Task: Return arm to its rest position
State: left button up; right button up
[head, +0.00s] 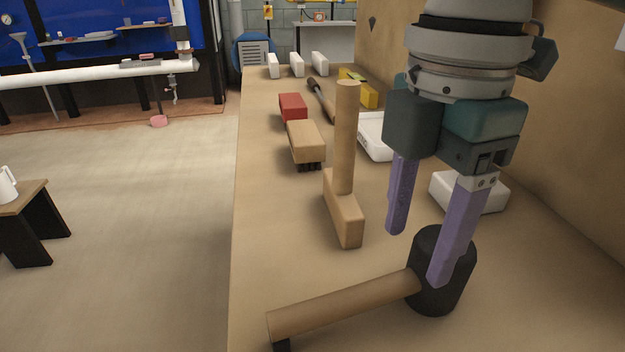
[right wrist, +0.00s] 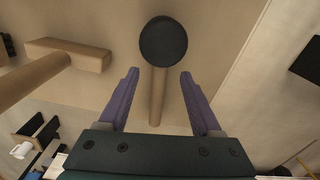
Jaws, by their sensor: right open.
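My right gripper (head: 418,258) hangs down over the workbench (head: 265,220), its two purple fingers apart with nothing gripped between them. Below it lies a mallet with a black round head (head: 432,295) and a wooden handle (head: 345,303) pointing left. One fingertip overlaps the black head in the head view; I cannot tell whether they touch. In the right wrist view the open fingers (right wrist: 159,72) frame the mallet handle (right wrist: 158,100), with the black head (right wrist: 163,42) beyond the tips. My left gripper is not in view.
A wooden block (head: 345,220) with an upright dowel (head: 346,135) stands left of the gripper. A brush (head: 305,140), a red block (head: 292,106), a white tray (head: 372,140) and a white block (head: 485,205) are on the bench. A wall runs along the right.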

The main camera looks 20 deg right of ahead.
jog(key=shift+r+p, duration=0.3)
jog(key=shift+r, duration=1.3)
jog(key=s+a+r+m+t+y+p, duration=0.3)
jog(key=s+a+r+m+y+p, duration=0.25)
jog(key=a+p, duration=0.65)
jog(key=s+d+r+m+h+p, duration=0.3)
jog(key=s+d+m+p, duration=0.1)
jog(key=d+m+p, duration=0.15)
jog(key=s+d+r+m+h+p, duration=0.3)
jog(key=d+m+p, duration=0.2)
jog(key=d, duration=0.1)
notch_tip(320, 180, up, 37)
jog(key=p, duration=3.6)
jog(key=shift+w+a+n+t+y+p, duration=0.15)
jog(key=shift+w+n+t+y+p, duration=0.15)
jog(key=shift+n+y+p, duration=0.1)
